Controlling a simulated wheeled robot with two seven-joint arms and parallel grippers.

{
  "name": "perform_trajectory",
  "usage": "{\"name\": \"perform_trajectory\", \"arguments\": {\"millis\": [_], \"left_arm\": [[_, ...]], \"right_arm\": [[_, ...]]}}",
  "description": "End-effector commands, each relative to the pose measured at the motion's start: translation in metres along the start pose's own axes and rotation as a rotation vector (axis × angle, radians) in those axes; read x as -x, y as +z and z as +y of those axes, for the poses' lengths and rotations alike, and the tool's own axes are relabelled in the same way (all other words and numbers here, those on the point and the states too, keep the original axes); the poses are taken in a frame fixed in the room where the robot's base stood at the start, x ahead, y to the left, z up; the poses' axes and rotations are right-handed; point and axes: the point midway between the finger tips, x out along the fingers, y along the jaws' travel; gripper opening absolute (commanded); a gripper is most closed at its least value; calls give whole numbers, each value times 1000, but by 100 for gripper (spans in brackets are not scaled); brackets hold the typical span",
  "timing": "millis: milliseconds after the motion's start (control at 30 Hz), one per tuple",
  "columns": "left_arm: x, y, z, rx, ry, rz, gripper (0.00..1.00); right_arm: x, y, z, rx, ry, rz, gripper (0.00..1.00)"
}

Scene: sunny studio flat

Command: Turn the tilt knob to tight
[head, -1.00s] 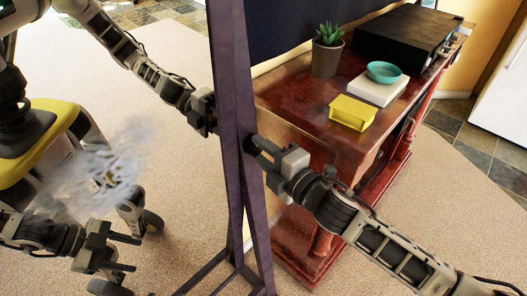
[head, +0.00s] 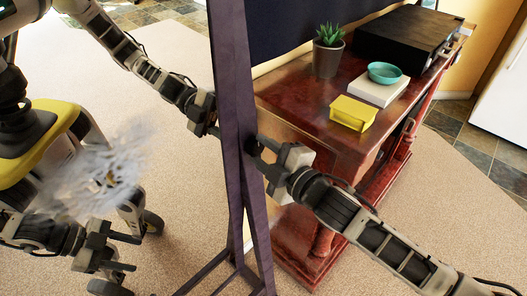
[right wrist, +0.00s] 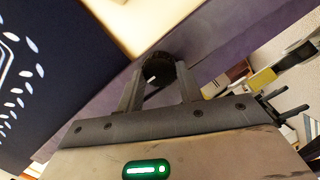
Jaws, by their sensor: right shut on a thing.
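The standing mirror's dark purple frame (head: 236,100) rises through the middle of the head view, with its glass to the left. The black tilt knob (head: 250,146) is on the frame's right side, mostly hidden by my fingers. My right gripper (head: 259,152) comes from the right and is shut on the knob. In the right wrist view the round dark knob (right wrist: 158,68) sits between the two fingers. A tight mark is not readable. My left gripper shows only as what looks like a reflection in the glass.
A red-brown wooden cabinet (head: 300,95) stands close behind my right gripper. A pale smudge (head: 95,178) shows on the glass.

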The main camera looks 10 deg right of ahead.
Motion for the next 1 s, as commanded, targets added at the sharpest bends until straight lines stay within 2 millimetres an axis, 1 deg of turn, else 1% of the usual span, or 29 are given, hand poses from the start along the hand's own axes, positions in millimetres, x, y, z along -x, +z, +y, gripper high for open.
{"name": "perform_trajectory", "arguments": {"millis": [200, 233, 267, 300, 567, 667, 767, 867, 1000], "left_arm": [[0, 0, 0, 0, -1, 1, 48], [0, 0, 0, 0, -1, 1, 48], [0, 0, 0, 1, -1, 1, 48], [0, 0, 0, 1, -1, 1, 48], [0, 0, -1, 1, -2, 2, 48], [0, 0, -1, 1, -2, 2, 48], [-2, 2, -1, 1, -2, 2, 48], [-4, 5, -1, 1, -2, 1, 48], [-7, 7, -1, 2, 0, 2, 48]], "right_arm": [[0, 0, 0, -4, 0, -1, 13], [0, 0, 0, -4, 0, -1, 44], [0, 0, 0, -3, 0, -1, 53], [0, 0, 0, -3, 0, -1, 58], [0, 0, 0, -1, 0, 0, 58], [6, 1, -1, 0, -1, -1, 58], [19, 1, -2, 0, -2, -1, 58], [39, 2, -4, 0, -4, -2, 58], [74, 2, -4, -2, -5, -2, 58]]}}
